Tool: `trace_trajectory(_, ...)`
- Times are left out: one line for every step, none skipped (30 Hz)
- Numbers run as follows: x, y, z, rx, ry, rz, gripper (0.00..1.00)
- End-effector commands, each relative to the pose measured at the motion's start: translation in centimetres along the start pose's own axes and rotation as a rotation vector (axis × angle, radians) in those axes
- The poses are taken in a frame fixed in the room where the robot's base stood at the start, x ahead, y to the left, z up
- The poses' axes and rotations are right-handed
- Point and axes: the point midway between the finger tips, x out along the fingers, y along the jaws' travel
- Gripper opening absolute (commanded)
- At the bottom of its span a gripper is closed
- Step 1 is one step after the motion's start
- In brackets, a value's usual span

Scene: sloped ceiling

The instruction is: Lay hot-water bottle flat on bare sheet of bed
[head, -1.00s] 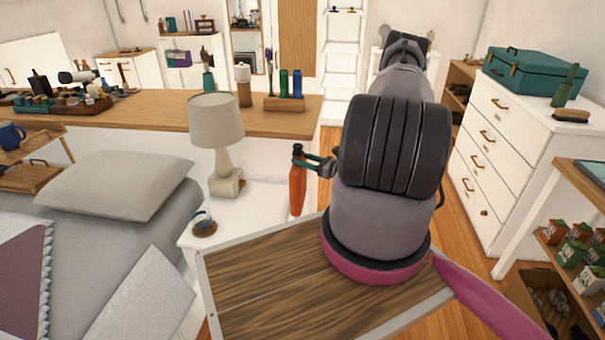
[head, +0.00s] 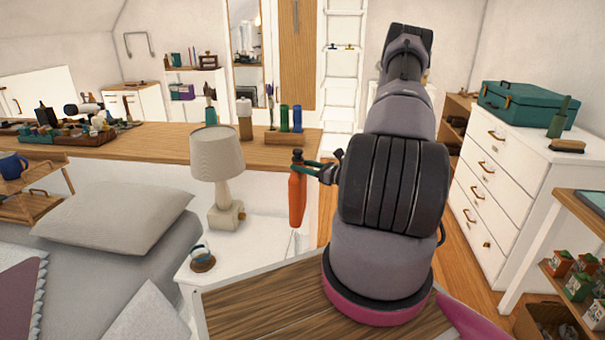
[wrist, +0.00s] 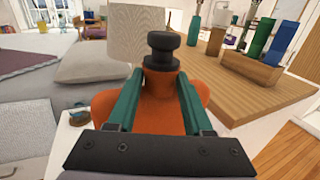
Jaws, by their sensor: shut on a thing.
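The orange hot-water bottle (head: 297,200) with a dark stopper hangs upright in my gripper (head: 302,162). The green fingers are shut on its neck, and in the wrist view the bottle (wrist: 140,110) shows between the fingers of my gripper (wrist: 160,78), its lower part hidden. It hangs in the air just right of the bedside lamp. The bed's grey sheet (head: 75,245) is at the lower left, well away from the bottle. A grey pillow (head: 115,212) and a purple cover (head: 20,300) lie on the bed.
A lamp (head: 217,160) and a small cup on a coaster (head: 202,262) stand on the white bedside table (head: 265,235), between bottle and bed. A wooden ledge (head: 170,140) holding several items runs behind. A white dresser (head: 500,170) stands right.

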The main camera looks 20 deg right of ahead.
Motion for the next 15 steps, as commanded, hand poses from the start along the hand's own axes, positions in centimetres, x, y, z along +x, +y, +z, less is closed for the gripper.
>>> trace_trajectory(0.1, 0.0, 0.6, -0.001, -0.002, 0.0, 0.02)
trace_trajectory(0.1, 0.0, 0.8, -0.001, -0.002, 0.0, 0.02)
trace_trajectory(0.1, 0.0, 1.2, -0.002, -0.002, 0.0, 0.02)
trace_trajectory(0.1, 0.0, 1.5, -0.002, -0.002, 0.0, 0.02)
trace_trajectory(0.1, 0.0, 1.7, -0.002, -0.002, 0.0, 0.02)
trace_trajectory(0.1, 0.0, 2.1, -0.002, -0.002, 0.0, 0.02)
trace_trajectory(0.1, 0.0, 2.4, -0.002, -0.002, 0.0, 0.02)
trace_trajectory(0.1, 0.0, 2.6, -0.002, -0.002, 0.0, 0.02)
trace_trajectory(0.1, 0.0, 2.9, -0.001, -0.002, 0.0, 0.02)
trace_trajectory(0.1, 0.0, 3.2, -0.001, -0.002, 0.0, 0.02)
trace_trajectory(0.1, 0.0, 3.5, -0.002, -0.002, 0.0, 0.02)
trace_trajectory(0.1, 0.0, 3.8, -0.003, -0.002, 0.0, 0.02)
trace_trajectory(0.1, 0.0, 4.1, -0.003, -0.002, 0.0, 0.02)
trace_trajectory(0.1, 0.0, 4.3, -0.002, -0.002, 0.0, 0.02)
trace_trajectory(0.1, 0.0, 4.7, -0.002, -0.002, 0.0, 0.02)
